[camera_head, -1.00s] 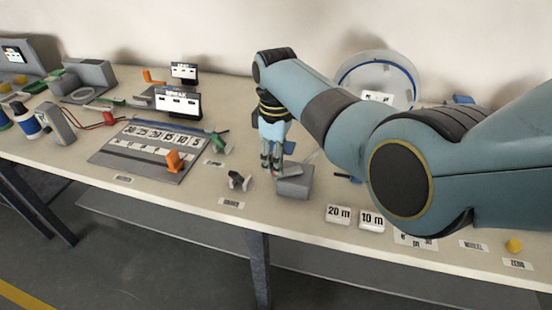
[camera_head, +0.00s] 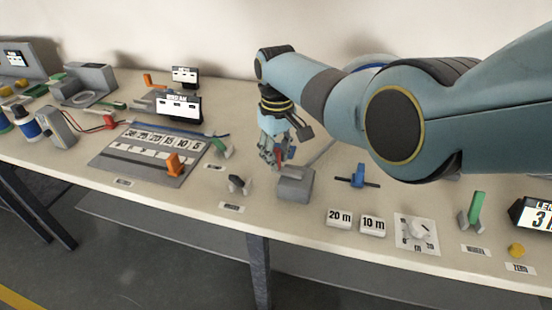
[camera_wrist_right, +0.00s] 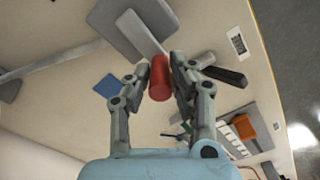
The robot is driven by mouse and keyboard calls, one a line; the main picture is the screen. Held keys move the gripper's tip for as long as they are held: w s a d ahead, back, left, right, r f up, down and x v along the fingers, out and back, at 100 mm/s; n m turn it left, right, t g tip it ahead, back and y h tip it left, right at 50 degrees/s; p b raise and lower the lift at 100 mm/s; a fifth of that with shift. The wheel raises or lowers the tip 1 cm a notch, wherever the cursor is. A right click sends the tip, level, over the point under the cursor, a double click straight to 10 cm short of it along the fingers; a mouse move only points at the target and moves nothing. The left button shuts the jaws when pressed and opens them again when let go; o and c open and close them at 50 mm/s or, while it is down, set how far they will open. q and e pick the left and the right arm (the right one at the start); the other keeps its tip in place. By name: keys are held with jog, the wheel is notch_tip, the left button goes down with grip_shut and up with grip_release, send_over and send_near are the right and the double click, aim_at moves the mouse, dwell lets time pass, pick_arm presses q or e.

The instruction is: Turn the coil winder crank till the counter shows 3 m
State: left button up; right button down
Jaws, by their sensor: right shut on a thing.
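The crank's red handle (camera_head: 283,154) is between the fingers of my right gripper (camera_head: 275,152), which is shut on it. In the right wrist view the red handle (camera_wrist_right: 160,78) sits between both fingers of my right gripper (camera_wrist_right: 160,82). The grey winder box (camera_head: 295,185) stands below and right of the gripper. A pale crank arm (camera_wrist_right: 140,33) runs beside the box towards the handle. The counter display (camera_head: 538,216) is cut off at the right edge; a 3 shows on it. The reel is mostly hidden by my right arm. My left gripper is out of view.
White 20 m (camera_head: 339,218) and 10 m (camera_head: 373,225) blocks lie near the front edge. A blue clamp-like piece (camera_head: 358,178) lies behind the blocks. A grey board (camera_head: 110,157) lies left.

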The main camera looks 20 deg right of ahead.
jog(key=shift+w+d+m, duration=0.2)
jog(key=shift+w+m, duration=0.05)
jog(key=shift+m, duration=0.4)
jog(key=shift+w+d+m, duration=0.2)
jog(key=shift+m, duration=0.45)
jog(key=c, duration=1.2)
grip_release()
jog(key=shift+o, duration=0.2)
notch_tip(320, 180, up, 12)
